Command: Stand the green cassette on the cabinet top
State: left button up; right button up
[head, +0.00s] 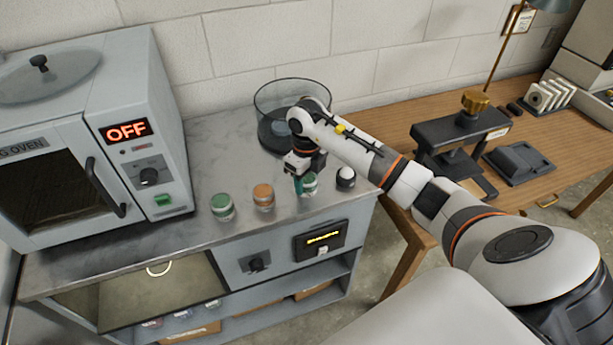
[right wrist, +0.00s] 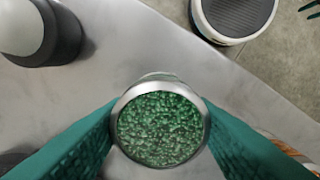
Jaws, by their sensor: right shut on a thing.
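My right gripper (head: 302,186) points down over the cabinet top (head: 185,240) near its right front corner. Its teal fingers are shut on a green cassette (head: 311,184), a small round clear jar with green granules. In the right wrist view this green cassette (right wrist: 160,128) sits upright between the two fingers (right wrist: 160,145). I cannot tell whether its base touches the metal top. A second green-filled jar (head: 222,207) stands farther left, near the oven. My left gripper is not in view.
An orange-filled jar (head: 263,197) stands left of my gripper. A white-domed dark object (head: 345,177) is close on its right. A clear round bowl (head: 282,112) stands behind. The oven (head: 158,110) fills the left. A wooden bench (head: 400,100) with a press (head: 460,140) is at right.

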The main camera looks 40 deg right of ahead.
aim_at(307, 177)
jog(key=shift+f, duration=0.2)
jog(key=o, duration=1)
jog(key=shift+r, duration=0.1)
jog(key=shift+r, duration=0.25)
jog(key=shift+w+r, duration=0.1)
jog(key=shift+r, duration=0.2)
jog(key=shift+r+b, duration=1.3)
jog(key=shift+r, duration=4.3)
